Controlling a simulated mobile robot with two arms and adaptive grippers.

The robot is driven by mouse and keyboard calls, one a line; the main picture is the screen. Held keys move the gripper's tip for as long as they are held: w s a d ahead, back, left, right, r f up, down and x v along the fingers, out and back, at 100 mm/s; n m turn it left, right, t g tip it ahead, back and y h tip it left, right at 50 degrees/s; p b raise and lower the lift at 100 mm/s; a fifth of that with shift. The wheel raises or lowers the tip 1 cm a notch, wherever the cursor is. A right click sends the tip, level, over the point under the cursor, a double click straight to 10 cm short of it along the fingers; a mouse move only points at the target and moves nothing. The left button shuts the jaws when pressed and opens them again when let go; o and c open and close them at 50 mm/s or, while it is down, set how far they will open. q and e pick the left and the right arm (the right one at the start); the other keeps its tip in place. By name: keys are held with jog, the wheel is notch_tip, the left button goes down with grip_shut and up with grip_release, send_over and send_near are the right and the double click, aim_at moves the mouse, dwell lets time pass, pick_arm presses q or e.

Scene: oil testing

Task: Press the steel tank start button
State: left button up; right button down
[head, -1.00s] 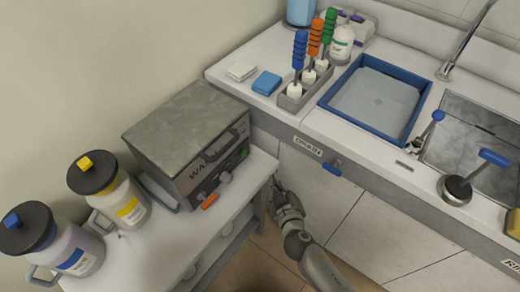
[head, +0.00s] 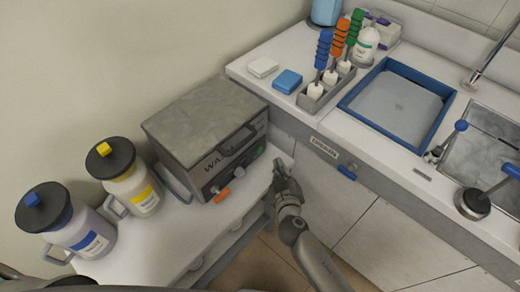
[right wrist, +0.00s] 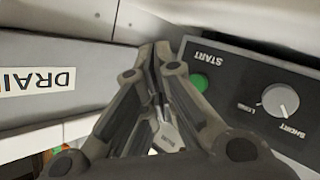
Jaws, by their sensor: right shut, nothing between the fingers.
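The steel tank (head: 205,120) is a grey metal box with a handle on its front, standing on a white side table. Its green start button (right wrist: 199,82), under the label START, shows on the dark panel in the right wrist view, beside a white knob (right wrist: 280,100). My right gripper (head: 280,165) is shut and empty, near the right end of the panel. My left gripper is not in view.
Two lidded jugs, one yellow (head: 145,190) and one blue (head: 85,240), stand left on the white table (head: 150,250). A counter at right holds a blue tray (head: 350,98), a rack of coloured-handled tools (head: 318,95) and a sink. A drawer labelled DRAIN (right wrist: 40,85) is close to the gripper.

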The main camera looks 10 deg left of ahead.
aim_at(259, 150)
jog(key=shift+w+a+f+b, duration=0.1)
jog(key=shift+w+a+b, duration=0.15)
jog(key=shift+w+a, duration=0.3)
jog(key=shift+w+a+b, duration=0.25)
jog(key=shift+w+a, duration=0.1)
jog(key=shift+a, duration=0.35)
jog(key=shift+w+a, duration=0.3)
jog(key=shift+a, duration=0.1)
jog(key=shift+a, duration=0.1)
jog(key=shift+w+a+b, duration=0.2)
jog(key=shift+b, duration=0.25)
jog(key=shift+w+a, duration=0.35)
jog(key=shift+a, duration=0.1)
dwell(0.8)
jog(key=shift+d, duration=0.1)
jog(key=shift+s+d, duration=0.6)
